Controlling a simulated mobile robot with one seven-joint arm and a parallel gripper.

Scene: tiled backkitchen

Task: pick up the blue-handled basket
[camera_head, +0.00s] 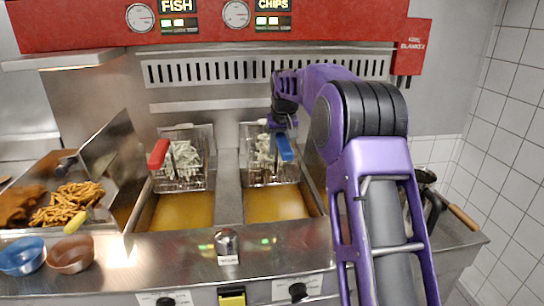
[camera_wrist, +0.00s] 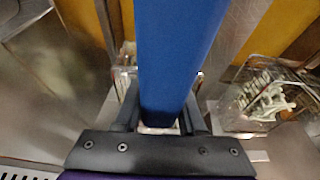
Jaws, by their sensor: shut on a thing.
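The blue-handled basket (camera_head: 258,179) is a wire fry basket with pale chips in it, at the back of the right fryer well in the head view. Its blue handle (camera_head: 286,149) points toward the front. My gripper (camera_head: 282,124) is at the back end of this handle, beside the basket's rim. In the wrist view the blue handle (camera_wrist: 178,50) runs up between the two dark fingers of my gripper (camera_wrist: 160,115), which are shut on it. Most of the basket is hidden behind the handle and fingers there. I cannot tell whether the basket still touches its rest.
A red-handled basket (camera_head: 182,172) with pale food hangs at the left well; the wrist view shows a basket (camera_wrist: 250,105) at right. Yellow oil (camera_head: 275,203) fills the wells. Blue (camera_head: 22,256) and brown bowls (camera_head: 70,254) stand front left. A tiled wall (camera_head: 510,150) bounds the right.

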